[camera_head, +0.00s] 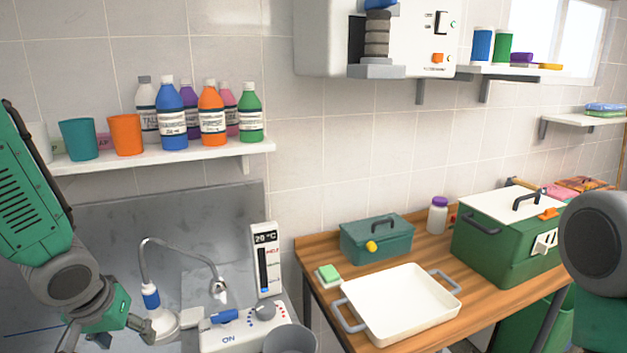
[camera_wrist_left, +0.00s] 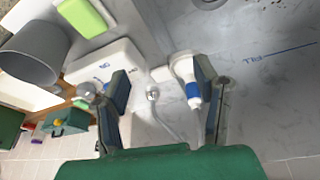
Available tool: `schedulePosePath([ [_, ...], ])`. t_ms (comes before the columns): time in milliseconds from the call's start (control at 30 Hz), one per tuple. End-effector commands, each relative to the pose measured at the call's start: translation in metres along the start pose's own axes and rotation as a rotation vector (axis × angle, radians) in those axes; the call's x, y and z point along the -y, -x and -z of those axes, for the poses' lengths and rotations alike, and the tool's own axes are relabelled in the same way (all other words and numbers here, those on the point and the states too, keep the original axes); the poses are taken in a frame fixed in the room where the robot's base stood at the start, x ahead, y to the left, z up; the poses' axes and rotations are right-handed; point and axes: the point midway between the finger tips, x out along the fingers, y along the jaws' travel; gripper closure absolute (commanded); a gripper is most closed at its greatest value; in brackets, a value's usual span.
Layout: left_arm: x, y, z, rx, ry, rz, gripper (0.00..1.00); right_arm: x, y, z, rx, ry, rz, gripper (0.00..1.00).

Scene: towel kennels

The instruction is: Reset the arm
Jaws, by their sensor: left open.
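My left arm comes in from the left, and my left gripper (camera_head: 112,333) is low at the left in the head view, over the grey wash basin (camera_head: 215,215). In the left wrist view my left gripper (camera_wrist_left: 162,85) has its two fingers spread apart, with nothing clearly held between them. A white shower handle with a blue band (camera_wrist_left: 190,85) shows beside the right-hand finger; I cannot tell whether they touch. In the head view the shower hose and handle (camera_head: 152,300) stand just right of the gripper. Only a part of my right arm shows at the right edge; its gripper is hidden.
A control box (camera_head: 230,333) with a blue lever and a grey bucket (camera_head: 289,340) are right of the basin. A wooden table (camera_head: 480,290) holds a white tray (camera_head: 445,299), a teal box (camera_head: 375,243) and a green case (camera_head: 495,250). A bottle shelf (camera_head: 190,154) is above.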

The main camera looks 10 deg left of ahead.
Motion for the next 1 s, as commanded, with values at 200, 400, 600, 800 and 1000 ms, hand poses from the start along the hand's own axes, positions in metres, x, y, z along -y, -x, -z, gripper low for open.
schedulePosePath([
  [200,-0.014,-0.049,-0.065,0.099,-0.052,-0.049,0.44,0.0,0.0,-0.001,0.001,0.0,0.0,0.6],
  [400,-0.022,-0.101,-0.158,0.206,-0.113,-0.081,0.44,0.0,0.0,-0.001,0.001,0.0,0.0,0.6],
  [600,-0.013,-0.126,-0.239,0.274,-0.175,-0.065,0.44,0.0,0.0,-0.001,0.001,0.0,0.0,0.6],
  [800,0.001,-0.134,-0.301,0.326,-0.234,-0.028,0.44,0.0,0.0,-0.001,0.001,0.0,0.0,0.6],
  [1000,0.005,-0.161,-0.323,0.328,-0.272,-0.014,0.44,0.0,-0.027,-0.002,0.001,0.0,0.0,0.6],
])
